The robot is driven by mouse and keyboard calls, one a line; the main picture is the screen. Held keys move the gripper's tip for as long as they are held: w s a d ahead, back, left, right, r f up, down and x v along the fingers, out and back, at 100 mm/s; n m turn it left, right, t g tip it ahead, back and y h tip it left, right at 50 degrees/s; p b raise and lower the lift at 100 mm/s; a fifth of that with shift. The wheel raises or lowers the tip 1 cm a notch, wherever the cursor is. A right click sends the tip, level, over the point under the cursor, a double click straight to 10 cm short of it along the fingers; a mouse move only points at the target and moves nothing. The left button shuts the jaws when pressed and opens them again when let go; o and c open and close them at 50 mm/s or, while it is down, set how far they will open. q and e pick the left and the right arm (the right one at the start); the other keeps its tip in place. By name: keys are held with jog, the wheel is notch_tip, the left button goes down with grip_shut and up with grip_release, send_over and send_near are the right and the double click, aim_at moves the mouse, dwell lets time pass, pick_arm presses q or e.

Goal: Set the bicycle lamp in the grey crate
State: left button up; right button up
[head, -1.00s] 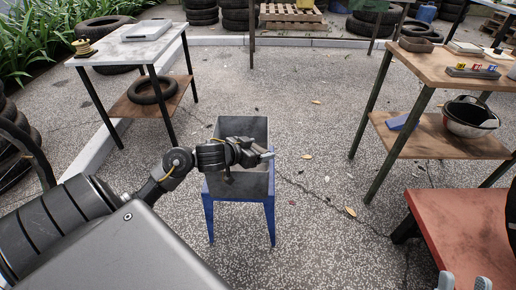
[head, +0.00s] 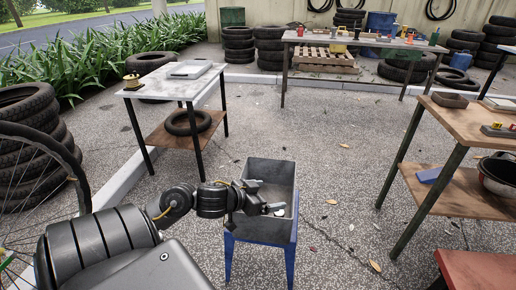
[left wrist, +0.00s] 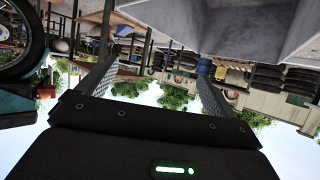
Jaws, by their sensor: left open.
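The grey crate (head: 285,171) is an open box on a blue stand, in the middle of the head view. My left gripper (head: 264,196) is at the crate's open top, with its fingers spread. In the left wrist view, the fingers are wide apart with nothing between them, and the grey crate (left wrist: 225,22) fills the upper right. A small pale thing (head: 280,212) shows inside the crate by one fingertip; I cannot tell whether it is the bicycle lamp. I do not clearly see the lamp elsewhere. My right gripper is out of view.
A pale-topped table (head: 150,83) with a tyre on its shelf stands at the left. A wooden table (head: 468,122) with a lower shelf stands at the right, and a red bench (head: 478,272) at the bottom right. The paving behind the crate is clear.

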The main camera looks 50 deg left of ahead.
pick_arm(q)
jog(key=shift+p+v, duration=0.4)
jog(key=shift+v, duration=1.45)
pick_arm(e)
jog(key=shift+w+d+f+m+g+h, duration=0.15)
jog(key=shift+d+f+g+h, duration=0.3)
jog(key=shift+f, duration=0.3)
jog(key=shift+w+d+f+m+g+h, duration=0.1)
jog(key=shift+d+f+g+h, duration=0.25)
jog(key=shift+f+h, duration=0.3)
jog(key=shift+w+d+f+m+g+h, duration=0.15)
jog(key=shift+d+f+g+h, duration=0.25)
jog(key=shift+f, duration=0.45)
pick_arm(q)
jog(key=s+d+m+t+h, duration=0.1)
jog(key=s+d+h, duration=0.1)
jog(key=d, duration=1.1)
jog(key=s+d+m+t+h, duration=0.1)
jog(key=s+d, duration=0.3)
jog(key=d, duration=1)
jog(key=shift+f+m+h, duration=0.15)
jog(key=shift+m+h, duration=0.65)
jog(key=shift+h, duration=0.1)
jog(key=shift+f, duration=0.1)
